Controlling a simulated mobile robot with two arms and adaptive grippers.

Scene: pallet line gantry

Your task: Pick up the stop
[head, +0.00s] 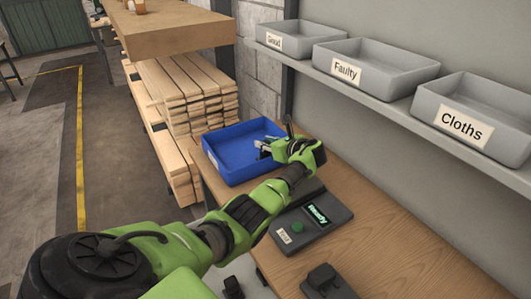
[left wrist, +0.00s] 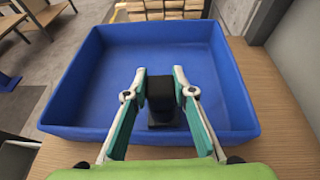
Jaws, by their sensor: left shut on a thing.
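The stop is a small black block (left wrist: 161,92) on a flat dark foot, seen in the left wrist view between my fingers. My left gripper (left wrist: 160,78) is shut on it. In the head view my left gripper (head: 263,148) reaches over the near right part of a blue tray (head: 222,175), and the stop is hard to make out there. The wrist view shows the stop over the tray's floor (left wrist: 100,88). I cannot tell whether its foot touches the floor. The tray looks otherwise empty. My right gripper is out of view.
A dark device (head: 320,232) with a green button and a "Ready" display lies on the wooden bench (head: 385,262). Another black part (head: 326,281) lies nearer. Grey bins labelled "Faulty" (head: 388,72) and "Cloths" (head: 505,100) stand on a wall shelf. Planks (head: 185,95) are stacked behind the tray.

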